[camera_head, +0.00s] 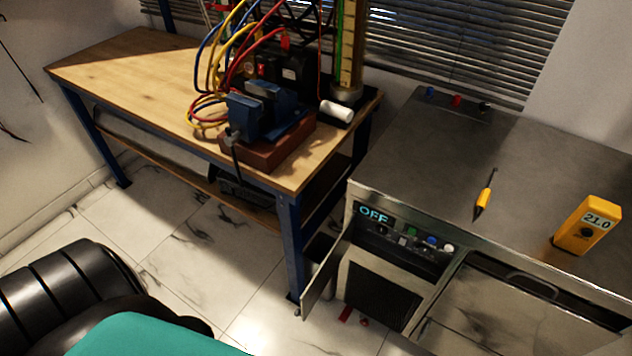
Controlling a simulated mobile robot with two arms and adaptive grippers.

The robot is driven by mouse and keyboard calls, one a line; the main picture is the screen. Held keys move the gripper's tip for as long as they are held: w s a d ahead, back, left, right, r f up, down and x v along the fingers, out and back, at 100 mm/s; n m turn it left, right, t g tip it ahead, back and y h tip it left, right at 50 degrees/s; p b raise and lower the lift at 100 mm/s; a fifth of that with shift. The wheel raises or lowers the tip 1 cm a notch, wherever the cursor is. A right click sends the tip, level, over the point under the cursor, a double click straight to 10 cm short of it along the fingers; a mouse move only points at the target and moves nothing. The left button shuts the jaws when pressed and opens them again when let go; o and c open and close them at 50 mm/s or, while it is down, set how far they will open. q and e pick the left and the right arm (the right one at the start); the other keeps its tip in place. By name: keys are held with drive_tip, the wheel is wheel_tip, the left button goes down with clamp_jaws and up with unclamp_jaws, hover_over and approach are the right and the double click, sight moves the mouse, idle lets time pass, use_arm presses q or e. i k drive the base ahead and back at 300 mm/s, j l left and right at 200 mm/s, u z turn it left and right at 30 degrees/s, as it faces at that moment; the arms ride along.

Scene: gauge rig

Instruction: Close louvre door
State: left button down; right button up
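The grey metal cabinet stands at the right, with its front facing the lower left. A thin metal door panel (324,280) stands swung open at the left end of that front, seen at a steep angle, and I take it as the louvre door. Its slats cannot be made out. Beside it, below the control panel (400,240) reading OFF, is a dark grille (381,296) in a pale frame. Neither of my grippers is in view.
A wooden workbench (120,70) with blue legs holds a blue vise (262,112) and coloured cables. On the cabinet top (420,150) lie a yellow screwdriver (484,198) and a yellow meter (586,226) reading 21.0. Small red items lie on the floor near the grille. Tiled floor (190,245) is open left of the door.

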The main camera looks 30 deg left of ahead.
sight(308, 299)
drive_tip(key=k+j+z, duration=0.1)
drive_tip(key=j, duration=0.25)
drive_tip(key=k+j, duration=0.1)
drive_tip(key=j, duration=0.3)
drive_tip(key=k+j+z, duration=0.15)
drive_tip(key=j, duration=0.2)
drive_tip(key=k+j+z, duration=0.1)
drive_tip(key=j, duration=0.25)
drive_tip(key=k+j+z, duration=0.1)
drive_tip(key=j, duration=0.25)
drive_tip(key=k, duration=0.1)
